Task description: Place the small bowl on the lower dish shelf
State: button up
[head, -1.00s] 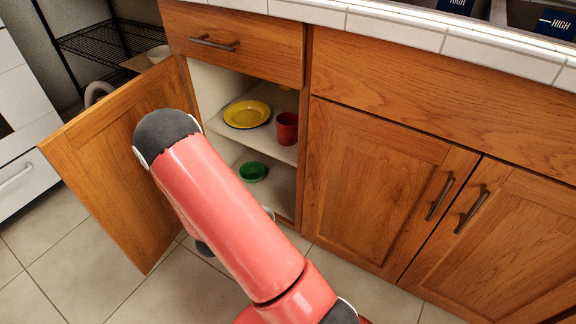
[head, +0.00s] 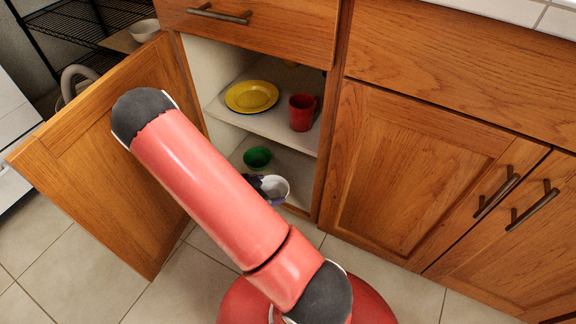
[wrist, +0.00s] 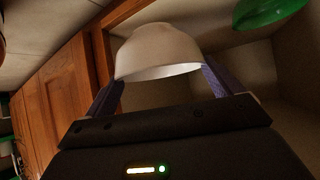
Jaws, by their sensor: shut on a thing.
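The small white bowl (head: 275,187) is at the front opening of the lower shelf (head: 296,172) in the head view. My gripper (wrist: 158,85) is shut on this bowl (wrist: 158,52), as the wrist view shows, with a finger at each side of it. In the head view my gripper (head: 258,184) is mostly hidden behind my arm. A green bowl (head: 257,157) sits on the lower shelf, farther in and left of the held bowl; it also shows in the wrist view (wrist: 268,12).
The upper shelf (head: 262,122) holds a yellow plate (head: 251,96) and a red mug (head: 302,112). The open cabinet door (head: 110,150) stands left of the opening, close to my arm. Another white bowl (head: 145,30) sits on the rack behind. The lower shelf right of the green bowl looks clear.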

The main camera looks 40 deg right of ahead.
jog(key=w+d, duration=0.5)
jog(key=d, duration=0.7)
jog(key=shift+w+d+f+b, duration=0.15)
jog(key=shift+f+b, duration=0.55)
jog(key=shift+f, duration=1.05)
jog(key=shift+d+f+b, duration=0.25)
jog(key=shift+f+b, duration=0.4)
jog(key=shift+f, duration=1.1)
jog(key=shift+f, duration=0.15)
jog(key=o, duration=0.8)
jog(key=shift+c, duration=0.2)
